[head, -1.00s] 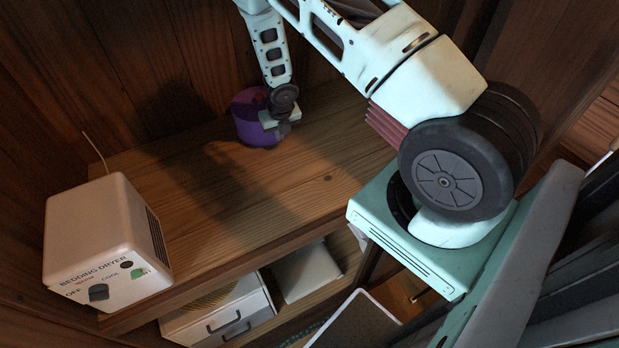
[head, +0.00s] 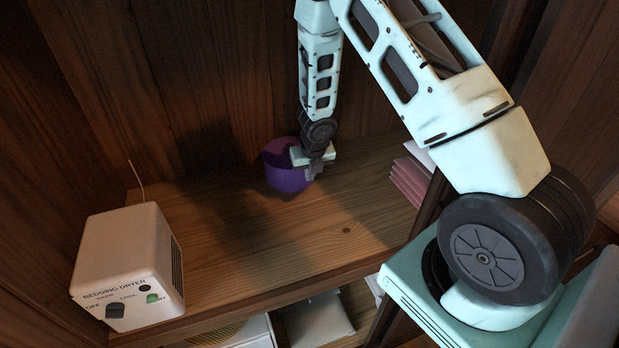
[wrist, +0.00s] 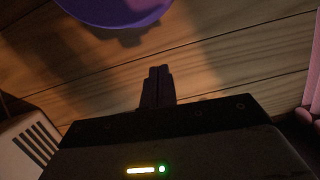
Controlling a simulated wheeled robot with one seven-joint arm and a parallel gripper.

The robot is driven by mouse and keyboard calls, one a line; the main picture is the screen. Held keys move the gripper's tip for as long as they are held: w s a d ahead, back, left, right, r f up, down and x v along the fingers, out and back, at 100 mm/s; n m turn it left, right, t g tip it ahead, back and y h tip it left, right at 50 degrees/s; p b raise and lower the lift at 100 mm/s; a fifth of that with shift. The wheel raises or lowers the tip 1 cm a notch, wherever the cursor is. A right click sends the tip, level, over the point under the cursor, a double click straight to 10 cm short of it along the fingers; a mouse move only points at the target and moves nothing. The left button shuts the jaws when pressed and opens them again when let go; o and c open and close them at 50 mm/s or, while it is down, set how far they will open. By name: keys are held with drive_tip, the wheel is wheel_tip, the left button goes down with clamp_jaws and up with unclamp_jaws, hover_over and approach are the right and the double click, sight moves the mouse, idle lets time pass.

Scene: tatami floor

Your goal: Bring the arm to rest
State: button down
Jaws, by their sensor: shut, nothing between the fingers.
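My gripper (head: 314,172) hangs from my arm over the wooden shelf (head: 300,233), in front of a purple round container (head: 285,172) in the head view. In the wrist view my gripper's fingers (wrist: 157,82) are together with nothing between them. The purple container (wrist: 115,8) shows there at the top edge, apart from the fingertips. In the head view the gripper hides part of the container's right side.
A white bedding dryer (head: 125,265) stands at the shelf's left front. Pink folded items (head: 408,182) lie at the right end. White boxes (head: 318,322) sit below the shelf. Wooden walls close in the back and left. The shelf's middle is bare.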

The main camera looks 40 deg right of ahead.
drive_tip(key=shift+s+r, duration=0.1)
drive_tip(key=shift+r, duration=0.4)
